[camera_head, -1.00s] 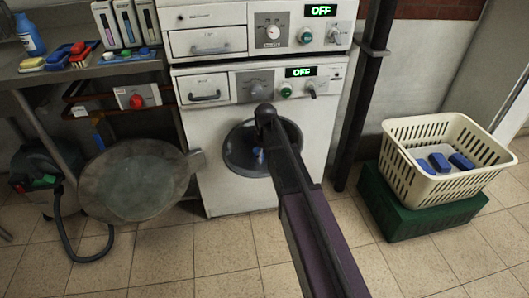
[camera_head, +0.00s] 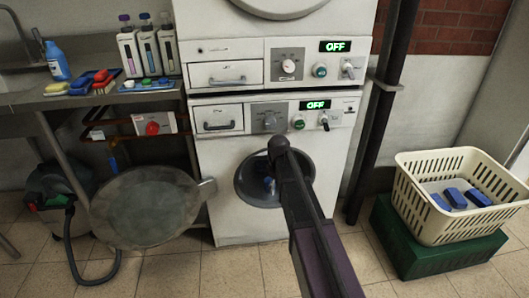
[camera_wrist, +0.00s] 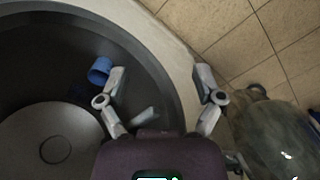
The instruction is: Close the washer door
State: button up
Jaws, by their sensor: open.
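The lower white washer (camera_head: 225,160) has its round glass door (camera_head: 145,207) swung wide open to the left, hinged at the left of the round opening (camera_head: 250,180). In the wrist view the glass door (camera_wrist: 278,130) is at the lower right, outside the fingers. My gripper (camera_wrist: 160,85) is open and empty, with its fingers spread across the pale rim (camera_wrist: 172,60) of the opening. One finger is over the dark drum and the other over the floor side near the door. A blue object (camera_wrist: 100,70) lies inside the drum. In the head view my arm hides the gripper and part of the opening.
A cream basket (camera_head: 440,215) with blue items stands on a green crate (camera_head: 425,250) at the right. A dark vertical pole (camera_head: 378,120) stands right of the washer. A metal counter (camera_head: 50,100) and a vacuum cleaner (camera_head: 50,190) are at the left, near the door.

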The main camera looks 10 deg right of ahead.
jog(key=shift+s, duration=0.45)
jog(key=c, duration=0.3)
jog(key=s, duration=0.1)
jog(key=s+m, duration=0.1)
jog(key=s, duration=0.1)
jog(key=shift+s+d+r+m, duration=0.1)
jog(key=shift+d+r+m, duration=0.05)
jog(key=shift+m, duration=0.15)
grip_shut()
jog(key=s+r+m+p, duration=0.1)
jog(key=s+m, duration=0.6)
jog(key=s, duration=1)
jog(key=shift+d, duration=0.4)
jog(key=shift+d, duration=0.1)
